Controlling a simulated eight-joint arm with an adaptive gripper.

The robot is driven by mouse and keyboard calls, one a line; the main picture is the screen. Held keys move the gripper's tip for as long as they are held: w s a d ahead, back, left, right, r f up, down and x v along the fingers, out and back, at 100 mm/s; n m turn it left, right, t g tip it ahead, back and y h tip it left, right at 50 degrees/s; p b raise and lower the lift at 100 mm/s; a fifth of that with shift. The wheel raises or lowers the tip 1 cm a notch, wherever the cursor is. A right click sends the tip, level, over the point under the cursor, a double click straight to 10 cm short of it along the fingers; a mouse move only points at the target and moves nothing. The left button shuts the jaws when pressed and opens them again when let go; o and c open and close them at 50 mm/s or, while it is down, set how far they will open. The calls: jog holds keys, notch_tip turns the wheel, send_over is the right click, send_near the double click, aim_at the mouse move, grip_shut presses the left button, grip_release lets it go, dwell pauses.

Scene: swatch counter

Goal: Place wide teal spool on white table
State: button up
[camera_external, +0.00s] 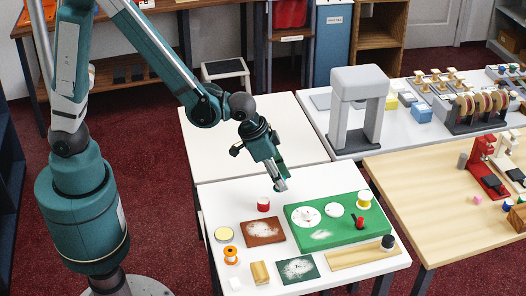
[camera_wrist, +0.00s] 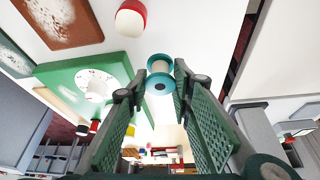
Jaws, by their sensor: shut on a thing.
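The wide teal spool (camera_wrist: 160,84), with teal flanges and a pale core, sits between my fingertips in the wrist view. My gripper (camera_wrist: 158,92) is shut on it; the gripper (camera_external: 281,184) also shows in the external view, above the back part of the front white table (camera_external: 217,203). In the external view the spool is too small to tell apart from the fingers. I cannot tell exactly how high it is above the table.
Another white table (camera_external: 215,140) behind is bare.

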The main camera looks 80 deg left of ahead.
jog(key=shift+f, duration=0.1)
jog(key=shift+f+b, duration=0.35)
jog(key=shift+f, duration=1.65)
jog(key=shift+f, duration=0.15)
jog(key=o, duration=0.8)
jog(key=shift+r, duration=0.2)
jog(key=shift+p+v, duration=0.95)
jog(key=shift+v, duration=5)
jog(key=shift+r, duration=0.1)
